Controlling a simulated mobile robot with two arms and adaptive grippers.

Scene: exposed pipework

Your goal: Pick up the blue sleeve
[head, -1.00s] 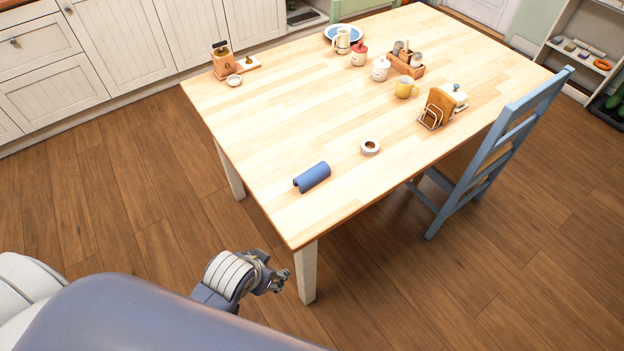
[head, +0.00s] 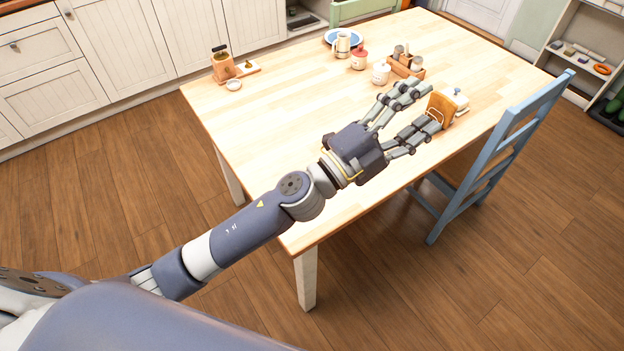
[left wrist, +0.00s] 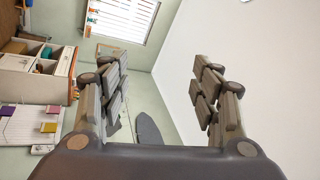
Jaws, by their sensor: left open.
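The blue sleeve does not show in either current view; my left arm and hand cover the part of the table (head: 250,130) where it lay. My left gripper (head: 418,108) is over the table in the head view, its fingers spread and pointing to the upper right. The left wrist view shows the same gripper (left wrist: 160,78) open, with nothing between its fingers. My right gripper is not in view.
Near my left fingertips stands a toast rack (head: 440,106). Beyond are a white jar (head: 381,73), a red-lidded jar (head: 359,60) and a wooden caddy (head: 405,68). A blue chair (head: 510,130) stands at the right edge.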

